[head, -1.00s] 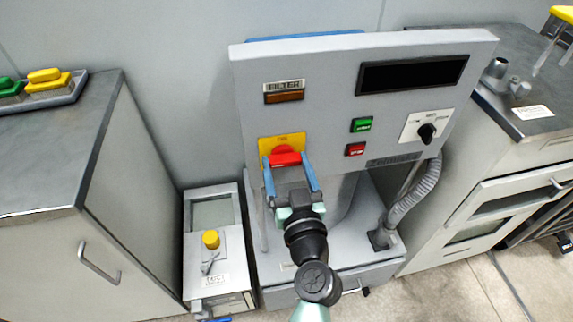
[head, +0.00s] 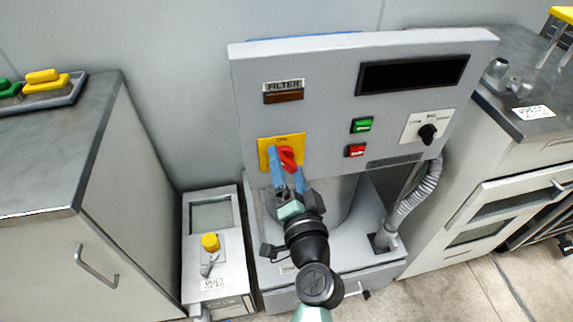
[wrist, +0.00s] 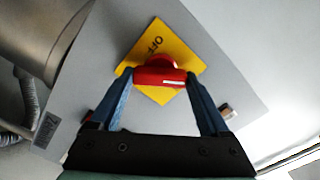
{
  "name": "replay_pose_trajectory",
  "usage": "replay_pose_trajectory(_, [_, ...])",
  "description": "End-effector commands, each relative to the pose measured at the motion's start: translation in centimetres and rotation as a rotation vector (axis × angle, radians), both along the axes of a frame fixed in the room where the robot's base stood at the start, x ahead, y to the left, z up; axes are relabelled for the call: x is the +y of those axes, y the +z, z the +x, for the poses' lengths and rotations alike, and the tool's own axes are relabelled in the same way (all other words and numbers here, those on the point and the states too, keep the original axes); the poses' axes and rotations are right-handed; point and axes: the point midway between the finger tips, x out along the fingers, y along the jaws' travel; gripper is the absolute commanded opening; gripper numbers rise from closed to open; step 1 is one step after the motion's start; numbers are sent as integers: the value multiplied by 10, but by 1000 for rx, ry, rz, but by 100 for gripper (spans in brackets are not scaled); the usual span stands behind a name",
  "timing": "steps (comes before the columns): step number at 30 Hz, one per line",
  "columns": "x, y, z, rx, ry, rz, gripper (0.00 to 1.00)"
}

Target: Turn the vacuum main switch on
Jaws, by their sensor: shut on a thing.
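The vacuum main switch is a red rotary handle (head: 288,158) on a yellow plate (head: 265,150) at the lower left of the grey panel. In the head view the red handle stands tilted. My gripper (head: 286,157) has its two blue fingers on either side of the handle and is shut on it. The wrist view shows the red handle (wrist: 160,76) between the fingertips, with the yellow plate (wrist: 160,42) turned diamond-wise behind it and dark lettering above the handle. Part of the handle is hidden by the fingers in the head view.
The panel (head: 330,110) also carries a green button (head: 361,125), a red button (head: 356,150), a black knob (head: 428,133) and a dark display (head: 412,75). A grey hose (head: 413,200) hangs at right. A small box with a yellow knob (head: 210,241) stands at lower left.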

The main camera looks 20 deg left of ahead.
Motion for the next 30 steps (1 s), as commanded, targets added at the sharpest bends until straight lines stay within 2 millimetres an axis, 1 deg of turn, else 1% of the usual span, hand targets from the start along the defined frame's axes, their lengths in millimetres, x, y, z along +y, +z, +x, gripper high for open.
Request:
replay_pose_trajectory(6, [-1,0,0,118,-1,171,24])
replay_pose_trajectory(15, [-1,-1,0,254,-1,374,24])
replay_pose_trajectory(22, [-1,-1,0,323,-2,477,24])
replay_pose_trajectory(30, [-1,-2,0,360,-3,530,24])
